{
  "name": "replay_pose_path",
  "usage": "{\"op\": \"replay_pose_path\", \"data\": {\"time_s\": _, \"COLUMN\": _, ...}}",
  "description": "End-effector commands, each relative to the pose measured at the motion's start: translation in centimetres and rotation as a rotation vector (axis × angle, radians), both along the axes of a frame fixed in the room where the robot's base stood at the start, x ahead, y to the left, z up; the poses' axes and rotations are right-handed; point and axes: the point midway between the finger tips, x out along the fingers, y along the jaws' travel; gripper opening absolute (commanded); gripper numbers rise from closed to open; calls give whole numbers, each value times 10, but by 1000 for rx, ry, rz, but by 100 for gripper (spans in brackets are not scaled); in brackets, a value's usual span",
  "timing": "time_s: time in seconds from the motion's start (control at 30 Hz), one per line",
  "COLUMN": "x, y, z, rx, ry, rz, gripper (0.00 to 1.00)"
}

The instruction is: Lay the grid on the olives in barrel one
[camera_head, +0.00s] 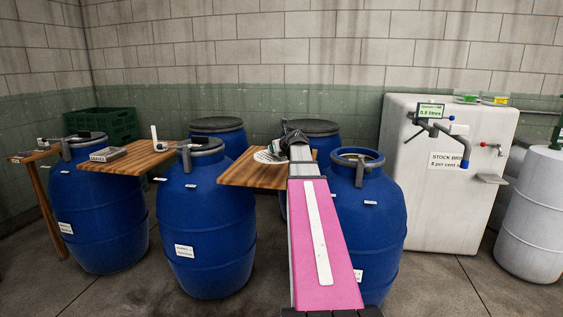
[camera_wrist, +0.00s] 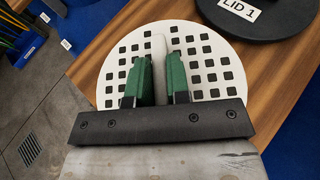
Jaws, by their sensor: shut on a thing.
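The grid (camera_wrist: 112,82) is a white round plate with square holes and an upright pale handle (camera_wrist: 159,44) at its middle. It appears to lie on the wooden shelf, though a small lift cannot be ruled out. My gripper (camera_wrist: 159,62) is shut on the handle, a green finger on each side. In the head view the grid (camera_head: 266,157) shows at the back of the right-hand shelf, partly hidden by my arm. A blue barrel (camera_head: 372,215) with an open neck (camera_head: 357,157) stands right of my arm. I cannot read its number, and the olives are not visible.
A dark lid (camera_wrist: 283,22) labelled LID 1 lies beside the grid on the wooden shelf (camera_head: 238,178). Other blue barrels (camera_head: 205,228) stand left and behind. A white stock tank (camera_head: 412,190) with a blue-handled tap stands right of the open barrel.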

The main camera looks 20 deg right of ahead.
Motion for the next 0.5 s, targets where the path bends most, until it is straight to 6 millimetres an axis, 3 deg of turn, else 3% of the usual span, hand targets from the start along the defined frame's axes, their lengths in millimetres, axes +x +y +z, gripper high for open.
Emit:
{"op": "replay_pose_path", "data": {"time_s": 0.2, "x": 22, "y": -38, "z": -25, "rx": 0, "ry": 0, "rz": -1, "gripper": 0}}
{"op": "replay_pose_path", "data": {"time_s": 0.5, "x": 29, "y": -54, "z": -39, "rx": -1, "ry": 0, "rz": 1, "gripper": 0}}
